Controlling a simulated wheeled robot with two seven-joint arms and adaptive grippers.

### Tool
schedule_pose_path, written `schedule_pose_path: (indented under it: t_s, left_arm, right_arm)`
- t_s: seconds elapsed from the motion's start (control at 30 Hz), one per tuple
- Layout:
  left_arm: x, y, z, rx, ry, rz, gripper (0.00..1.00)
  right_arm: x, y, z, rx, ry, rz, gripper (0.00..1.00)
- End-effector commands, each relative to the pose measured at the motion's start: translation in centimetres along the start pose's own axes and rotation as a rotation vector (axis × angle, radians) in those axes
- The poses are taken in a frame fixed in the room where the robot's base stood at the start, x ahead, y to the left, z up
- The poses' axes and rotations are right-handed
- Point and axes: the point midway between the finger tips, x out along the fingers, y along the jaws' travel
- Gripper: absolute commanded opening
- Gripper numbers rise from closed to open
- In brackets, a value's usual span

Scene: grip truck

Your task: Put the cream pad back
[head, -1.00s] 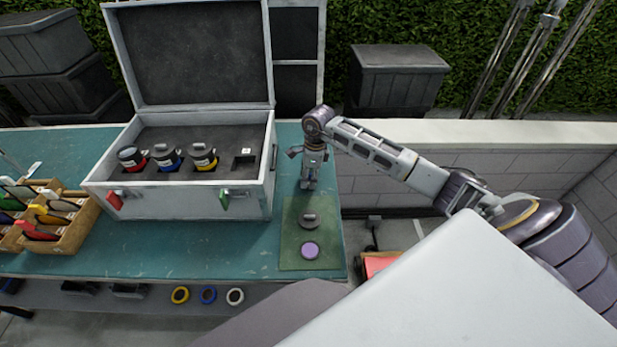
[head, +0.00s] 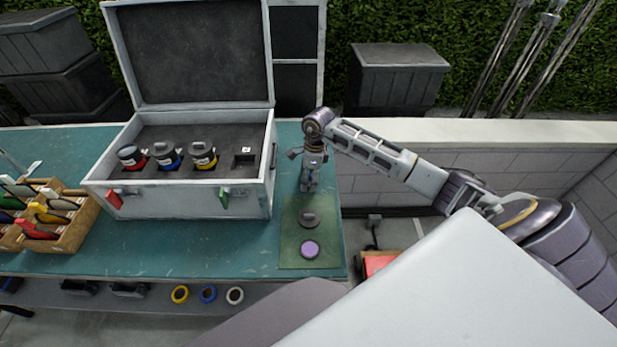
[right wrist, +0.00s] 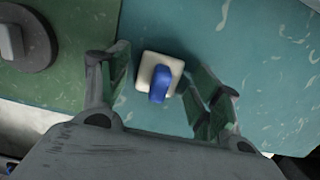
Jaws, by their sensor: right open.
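A cream pad (right wrist: 148,66) with a blue knob or grip (right wrist: 160,83) on it lies on the teal bench top in the right wrist view. My right gripper (right wrist: 163,72) is open, with one finger on each side of the pad and no clear contact. In the head view my right gripper (head: 310,183) points down at the bench, right of the case and just behind the green mat (head: 291,262). The pad is hidden by the gripper there. My left gripper is not in view.
An open grey case (head: 240,202) holds red, blue and yellow-marked canisters and an empty slot. The mat carries a dark round piece (head: 309,218) and a purple disc (head: 310,250). A wooden rack (head: 75,236) with coloured items stands at left. The bench between is clear.

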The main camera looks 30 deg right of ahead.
Motion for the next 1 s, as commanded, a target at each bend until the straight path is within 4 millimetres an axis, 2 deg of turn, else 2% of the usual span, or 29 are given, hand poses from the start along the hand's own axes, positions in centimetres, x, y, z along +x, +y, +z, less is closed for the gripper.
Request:
schedule_pose_path:
  t_s: [0.3, 0.43, 1.0]
  left_arm:
    - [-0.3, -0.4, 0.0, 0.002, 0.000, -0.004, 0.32]
    - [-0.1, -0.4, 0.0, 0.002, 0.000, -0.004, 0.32]
    - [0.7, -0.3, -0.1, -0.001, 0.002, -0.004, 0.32]
  right_arm:
    - [-0.3, 0.0, 0.1, 0.000, 0.000, 0.000, 0.64]
    - [-1.4, -0.1, 0.0, 0.001, -0.001, -0.002, 0.64]
    - [-9.5, -0.1, 0.0, 0.000, 0.000, -0.003, 0.64]
